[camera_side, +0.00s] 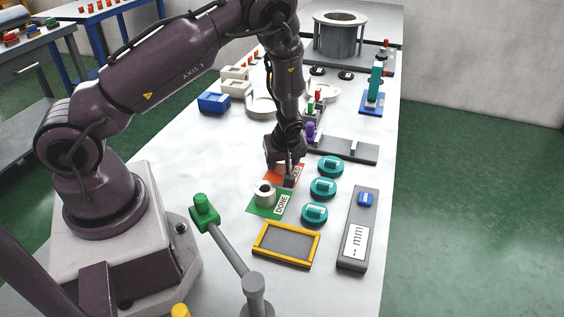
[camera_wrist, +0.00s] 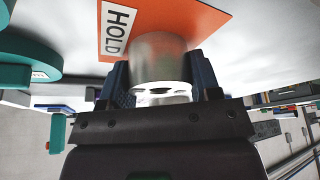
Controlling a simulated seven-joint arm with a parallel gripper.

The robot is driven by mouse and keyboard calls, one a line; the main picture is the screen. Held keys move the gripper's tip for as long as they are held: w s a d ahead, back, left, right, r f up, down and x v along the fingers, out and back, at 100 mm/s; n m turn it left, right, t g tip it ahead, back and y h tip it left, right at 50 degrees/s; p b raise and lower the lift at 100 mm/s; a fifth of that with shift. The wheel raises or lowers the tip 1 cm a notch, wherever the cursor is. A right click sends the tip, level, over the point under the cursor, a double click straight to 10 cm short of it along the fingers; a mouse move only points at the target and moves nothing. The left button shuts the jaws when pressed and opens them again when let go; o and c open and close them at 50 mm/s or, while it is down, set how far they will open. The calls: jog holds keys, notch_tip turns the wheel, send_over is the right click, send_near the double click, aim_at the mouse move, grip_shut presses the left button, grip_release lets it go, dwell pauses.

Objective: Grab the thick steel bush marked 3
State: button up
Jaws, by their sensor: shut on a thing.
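My gripper (camera_side: 287,173) is low over the orange card (camera_side: 277,172) marked HOLD. In the wrist view its two dark fingers (camera_wrist: 162,78) are shut on a steel bush (camera_wrist: 158,52), one on each side. The bush is a smooth grey cylinder with a bright rim towards the wrist camera; no number shows on it. Orange card (camera_wrist: 190,16) shows behind the bush, and I cannot tell if they touch. In the side view the held bush is hidden by the gripper. Another pale metal bush (camera_side: 264,194) stands on the green card (camera_side: 257,210) marked DONE.
Several teal round pieces (camera_side: 323,188) stand right of the cards. A yellow-framed tray (camera_side: 286,244) and a grey gauge block (camera_side: 358,230) marked "mm" are at the front. A dark rail (camera_side: 345,149) lies behind. A green-tipped post (camera_side: 205,211) stands near my base.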

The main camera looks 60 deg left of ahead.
jog(key=shift+r, duration=0.1)
jog(key=shift+w+r, duration=0.1)
jog(key=shift+r, duration=0.5)
jog(key=s+d+r, duration=0.5)
jog(key=s+r, duration=0.6)
jog(key=s, duration=0.2)
jog(key=shift+r, duration=0.3)
